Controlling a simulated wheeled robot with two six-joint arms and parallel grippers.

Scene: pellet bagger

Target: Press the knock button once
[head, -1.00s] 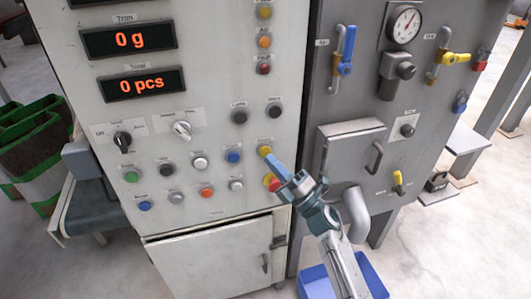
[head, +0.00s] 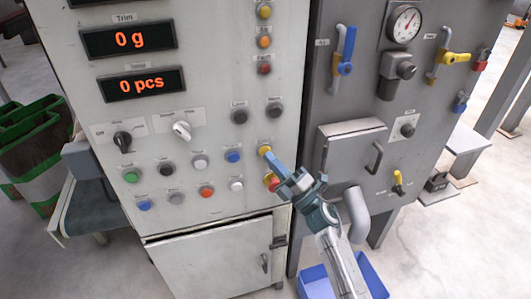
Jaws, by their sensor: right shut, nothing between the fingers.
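The white control panel (head: 215,130) carries several round push buttons with small labels. The labels are too blurred to read, so I cannot tell which one is the knock button. My right gripper (head: 270,158) is shut and empty. Its blue fingertips are at the yellow button (head: 265,150) at the right of the button rows and cover part of it. I cannot tell whether they touch it. A red button (head: 272,182) on yellow is just below the fingers, partly hidden. A blue button (head: 233,156) is to the left. My left gripper is not in view.
A grey cabinet (head: 340,110) with valves, a gauge (head: 404,24) and a handled door stands right. A blue bin (head: 372,278) is below.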

